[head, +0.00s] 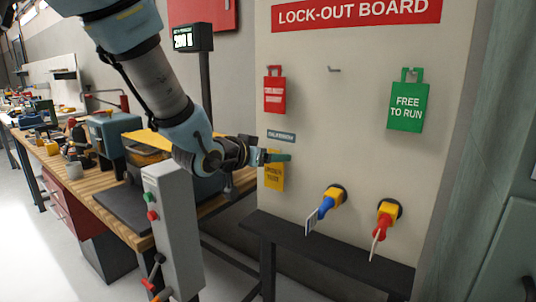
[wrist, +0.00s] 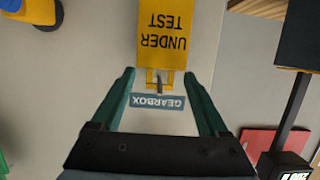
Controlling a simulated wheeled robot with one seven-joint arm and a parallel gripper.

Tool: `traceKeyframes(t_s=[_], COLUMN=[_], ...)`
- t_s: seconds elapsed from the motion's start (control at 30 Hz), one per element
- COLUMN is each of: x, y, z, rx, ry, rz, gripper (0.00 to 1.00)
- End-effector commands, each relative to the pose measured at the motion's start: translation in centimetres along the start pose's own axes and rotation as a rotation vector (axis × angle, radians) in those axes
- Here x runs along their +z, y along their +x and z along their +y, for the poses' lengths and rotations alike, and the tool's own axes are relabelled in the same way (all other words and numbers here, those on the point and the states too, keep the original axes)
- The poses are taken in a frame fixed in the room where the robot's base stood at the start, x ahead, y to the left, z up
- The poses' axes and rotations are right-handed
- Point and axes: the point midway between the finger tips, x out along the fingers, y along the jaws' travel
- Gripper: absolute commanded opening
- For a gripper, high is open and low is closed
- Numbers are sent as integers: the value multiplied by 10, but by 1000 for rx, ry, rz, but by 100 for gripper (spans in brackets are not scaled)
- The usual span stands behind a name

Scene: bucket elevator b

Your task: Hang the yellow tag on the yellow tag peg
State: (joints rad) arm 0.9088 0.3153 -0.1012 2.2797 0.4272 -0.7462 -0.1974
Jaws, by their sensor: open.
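The yellow tag (head: 274,178), lettered "UNDER TEST", hangs against the lock-out board (head: 340,145). It also shows upside down in the wrist view (wrist: 163,35), where a dark peg (wrist: 158,85) stands at its hanger end by the "GEARBOX" label (wrist: 157,102). My gripper (wrist: 159,76) is open, with one finger on each side of the tag's hanger end and gaps showing on both sides. In the head view my gripper (head: 277,156) covers the tag's upper part. I cannot tell how far the fingertips are from the board.
A red tag (head: 274,93) hangs above, a green "FREE TO RUN" tag (head: 408,105) at right. A bare peg (head: 334,69) is between them. Blue-and-yellow (head: 330,203) and red-and-yellow (head: 387,217) handles stick out below. A grey control post (head: 172,230) and workbench (head: 68,165) stand left.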

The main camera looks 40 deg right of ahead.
Motion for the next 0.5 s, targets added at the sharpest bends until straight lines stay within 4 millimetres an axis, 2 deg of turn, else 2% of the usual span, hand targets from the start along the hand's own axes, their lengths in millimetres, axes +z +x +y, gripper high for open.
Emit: traceKeyframes(t_s=[0.1, 0.5], x=[0, 0], y=[0, 0], z=[0, 0], rx=[0, 0], ry=[0, 0], rz=[0, 0], gripper=[75, 30])
